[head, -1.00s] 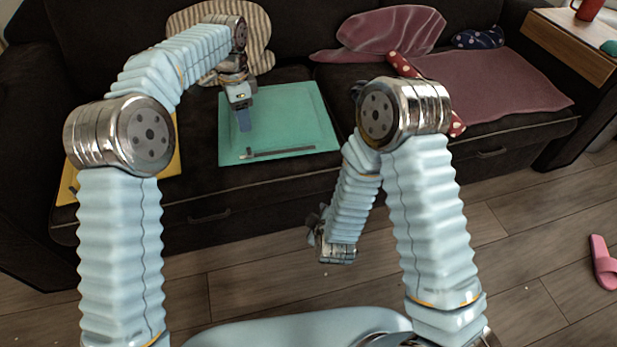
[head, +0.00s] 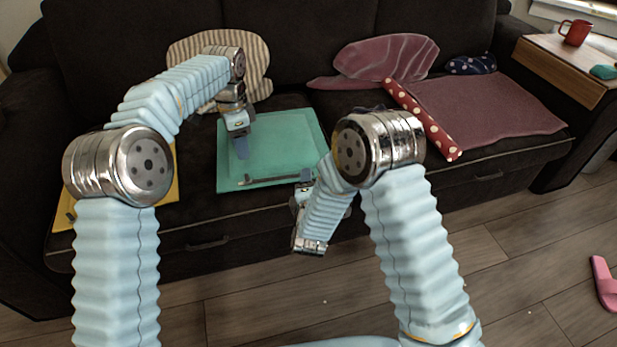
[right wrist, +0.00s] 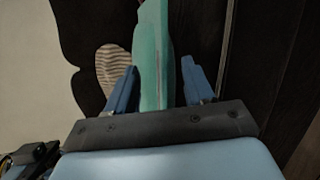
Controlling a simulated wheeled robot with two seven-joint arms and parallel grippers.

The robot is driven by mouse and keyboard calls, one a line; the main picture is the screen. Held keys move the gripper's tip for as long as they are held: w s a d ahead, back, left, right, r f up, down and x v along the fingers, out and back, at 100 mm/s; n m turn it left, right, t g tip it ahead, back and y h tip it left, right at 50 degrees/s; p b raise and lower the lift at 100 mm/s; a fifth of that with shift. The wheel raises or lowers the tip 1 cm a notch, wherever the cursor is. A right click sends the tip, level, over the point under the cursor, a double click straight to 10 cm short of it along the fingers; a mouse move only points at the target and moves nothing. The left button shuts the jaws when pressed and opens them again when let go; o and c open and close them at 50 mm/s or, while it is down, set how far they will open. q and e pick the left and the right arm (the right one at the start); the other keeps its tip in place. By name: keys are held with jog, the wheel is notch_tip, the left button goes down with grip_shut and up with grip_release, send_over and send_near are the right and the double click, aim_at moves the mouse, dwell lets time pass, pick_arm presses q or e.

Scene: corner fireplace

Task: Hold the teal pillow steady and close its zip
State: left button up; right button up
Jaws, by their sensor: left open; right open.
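The teal pillow (head: 285,130) lies flat on the dark sofa seat. The dark zip (head: 280,180) runs along its front edge, with a small dark piece (head: 247,178) at the zip's left end. My left gripper (head: 242,153) points down over the pillow's left part and is open; I cannot tell whether its fingers touch the cloth. My right gripper (head: 304,178) is at the pillow's front right edge, by the zip's right end.
A yellow item (head: 165,190) lies left of the pillow, partly behind my left arm. A striped cushion (head: 255,70) leans on the backrest. Right are a polka-dot roll (head: 425,118), a mauve cloth (head: 490,105) and a mauve cushion (head: 390,57). Floor in front is mostly clear.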

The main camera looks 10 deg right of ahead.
aim_at(248, 174)
jog(key=shift+x, duration=1.9)
grip_shut()
jog(key=shift+s, duration=0.1)
pick_arm(q)
jog(key=shift+r+m, duration=0.2)
jog(key=shift+m, duration=0.2)
jog(key=c, duration=0.4)
pick_arm(e)
jog(key=shift+f, duration=0.1)
pick_arm(q)
jog(key=shift+w+d+r+m, duration=0.1)
jog(key=shift+d+r+m, duration=0.15)
jog(key=shift+m, duration=0.55)
notch_tip(248, 174, down, 12)
jog(key=shift+r, duration=0.1)
pick_arm(e)
jog(key=shift+d, duration=0.1)
